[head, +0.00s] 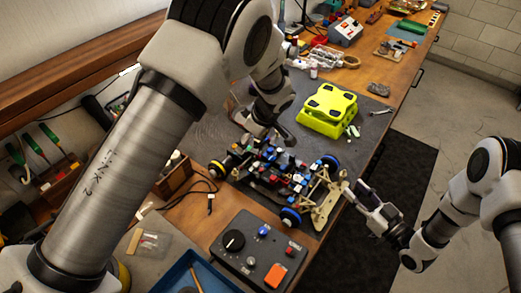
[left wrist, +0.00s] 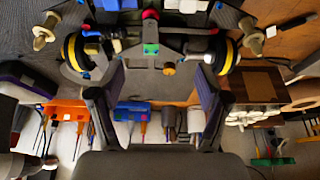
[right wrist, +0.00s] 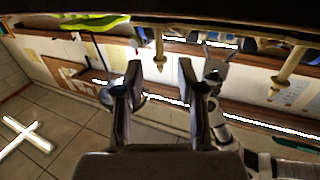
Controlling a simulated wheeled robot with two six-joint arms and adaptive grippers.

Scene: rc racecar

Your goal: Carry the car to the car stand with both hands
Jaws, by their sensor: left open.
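The RC car (head: 283,178), with its wheels and multicoloured parts, lies on the dark mat across the workbench. The lime-green stand (head: 327,108) stands behind it, apart from it. My left gripper (left wrist: 158,70) is open at the car's rear end, its fingers reaching toward the rear chassis between two yellow-ringed wheels (left wrist: 75,52). In the head view its fingertips are largely hidden. My right gripper (head: 362,193) is beside the car's front end at the bench edge. In the right wrist view it (right wrist: 158,72) is open with nothing between its fingers; the car's edge and pale posts show above.
A control box (head: 262,250) with an orange switch and a blue tray (head: 195,275) lie at the near side. A small wooden box (head: 173,176) and a black cable sit left of the car. Tools and parts crowd the far bench. Some mat around the stand is clear.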

